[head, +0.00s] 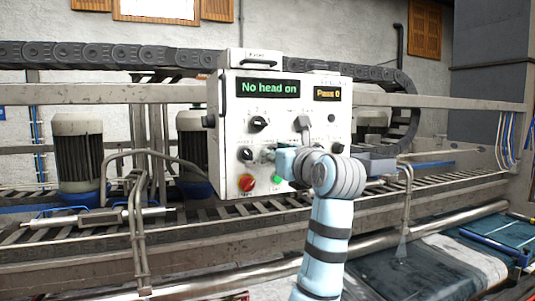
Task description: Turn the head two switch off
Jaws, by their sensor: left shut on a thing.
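The white control panel (228,130) stands upright in the middle of the head view. Its green display (268,89) reads "No head on". My left gripper (270,154) reaches the panel's lower row of switches from the right. It is shut on a small switch there, which the gripper mostly hides. The switch's label and exact angle cannot be read. My right gripper is not in view.
A red button (247,183) and a green button (278,180) are close below the gripper. A yellow display (327,93) reads "Pass 0". A grey motor (78,150) and metal rails flank the panel. A bent pipe (138,215) stands in front at left.

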